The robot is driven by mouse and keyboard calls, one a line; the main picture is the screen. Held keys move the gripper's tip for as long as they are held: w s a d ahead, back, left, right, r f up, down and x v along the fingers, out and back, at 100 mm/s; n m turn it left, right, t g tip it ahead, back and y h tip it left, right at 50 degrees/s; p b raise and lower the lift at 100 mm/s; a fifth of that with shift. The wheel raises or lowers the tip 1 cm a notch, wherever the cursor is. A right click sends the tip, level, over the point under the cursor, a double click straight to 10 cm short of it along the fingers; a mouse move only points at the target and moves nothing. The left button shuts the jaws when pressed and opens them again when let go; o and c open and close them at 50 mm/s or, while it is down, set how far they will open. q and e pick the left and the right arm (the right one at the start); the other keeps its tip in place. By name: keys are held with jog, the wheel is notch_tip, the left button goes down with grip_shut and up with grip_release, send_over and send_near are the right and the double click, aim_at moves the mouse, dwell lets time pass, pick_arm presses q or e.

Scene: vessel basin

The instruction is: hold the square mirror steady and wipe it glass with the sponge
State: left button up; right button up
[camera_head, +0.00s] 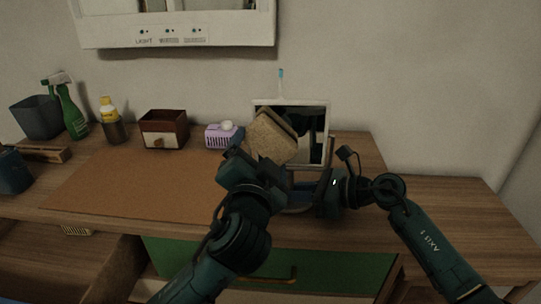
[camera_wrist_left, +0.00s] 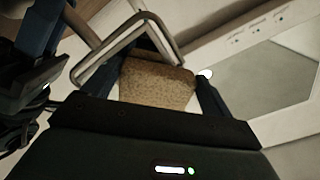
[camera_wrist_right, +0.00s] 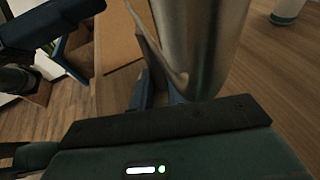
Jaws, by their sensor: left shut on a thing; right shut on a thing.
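The square mirror (camera_head: 318,121) has a pale frame and dark glass, and stands upright near the back of the counter in the head view. The tan sponge (camera_head: 272,138) covers the left part of its glass; whether they touch is unclear. My left gripper (camera_head: 262,163) is shut on the sponge, which also shows between its fingers in the left wrist view (camera_wrist_left: 157,82). My right gripper (camera_head: 322,190) is shut on the mirror's metal stand at the lower right. In the right wrist view, a shiny metal part (camera_wrist_right: 200,45) fills the space ahead; the grip itself is partly hidden.
A purple basket (camera_head: 219,138) and a wooden box (camera_head: 164,129) stand left of the mirror. Farther left are a yellow-topped bottle (camera_head: 110,120), a green spray bottle (camera_head: 71,110) and a dark bin (camera_head: 38,117). A wall cabinet (camera_head: 172,28) hangs above. The counter's right end is clear.

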pick_arm(q)
jog(key=s, duration=0.6)
dwell(0.5)
jog(key=shift+s, duration=0.1)
jog(key=s, duration=0.2)
jog(key=shift+s, duration=0.4)
dwell(0.4)
jog(key=w+f, duration=0.1)
jog(key=w, duration=0.6)
jog(key=shift+a+f, duration=0.2)
jog(key=shift+f, duration=0.2)
dwell(0.4)
jog(key=shift+w, duration=1)
